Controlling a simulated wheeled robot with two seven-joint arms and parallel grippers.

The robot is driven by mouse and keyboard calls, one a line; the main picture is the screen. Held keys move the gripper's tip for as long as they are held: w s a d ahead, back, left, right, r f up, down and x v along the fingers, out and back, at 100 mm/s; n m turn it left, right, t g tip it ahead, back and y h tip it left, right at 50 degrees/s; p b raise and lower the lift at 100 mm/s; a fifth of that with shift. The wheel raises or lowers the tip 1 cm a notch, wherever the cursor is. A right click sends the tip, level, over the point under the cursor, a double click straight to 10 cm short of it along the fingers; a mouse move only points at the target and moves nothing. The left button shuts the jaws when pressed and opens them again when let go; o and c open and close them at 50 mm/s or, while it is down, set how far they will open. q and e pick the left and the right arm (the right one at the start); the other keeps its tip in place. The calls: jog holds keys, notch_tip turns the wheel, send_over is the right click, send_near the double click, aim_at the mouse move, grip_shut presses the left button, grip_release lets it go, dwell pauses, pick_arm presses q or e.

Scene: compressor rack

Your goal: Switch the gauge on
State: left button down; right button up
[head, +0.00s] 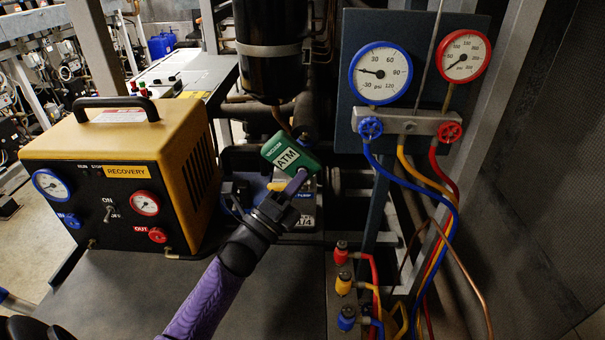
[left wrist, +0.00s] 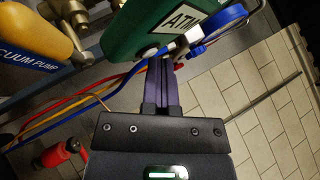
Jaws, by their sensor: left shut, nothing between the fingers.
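The gauge (head: 290,153) is a small green box with a white label or display reading ATM. It is at the centre of the head view, in front of the black cylinder. In the left wrist view the gauge (left wrist: 150,28) fills the top, with a pale round spot on its lower face. My left gripper (head: 299,180) is shut and empty, its purple fingers pointing up at the gauge's lower right side. In the left wrist view the fingertips (left wrist: 159,60) are right by the pale spot; I cannot tell whether they touch.
A yellow recovery unit (head: 110,153) stands left on the dark bench. A manifold (head: 405,122) with blue (head: 380,73) and red (head: 463,55) dials hangs at right, its coloured hoses running down. Capped fittings (head: 343,283) stand at the front right. The bench front is clear.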

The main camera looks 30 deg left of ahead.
pick_arm(q)
jog(key=shift+s, duration=0.1)
jog(key=shift+s+d+p, duration=0.25)
jog(key=shift+s+p, duration=0.05)
jog(key=shift+s, duration=0.05)
jog(key=shift+s+d, duration=0.1)
jog(key=s+d+p, duration=0.1)
jog(key=s+d, duration=0.1)
jog(key=s, duration=0.1)
jog(key=s+d+p, duration=0.1)
jog(key=s, duration=0.1)
jog(key=shift+f+p, duration=0.15)
jog(key=shift+p, duration=0.15)
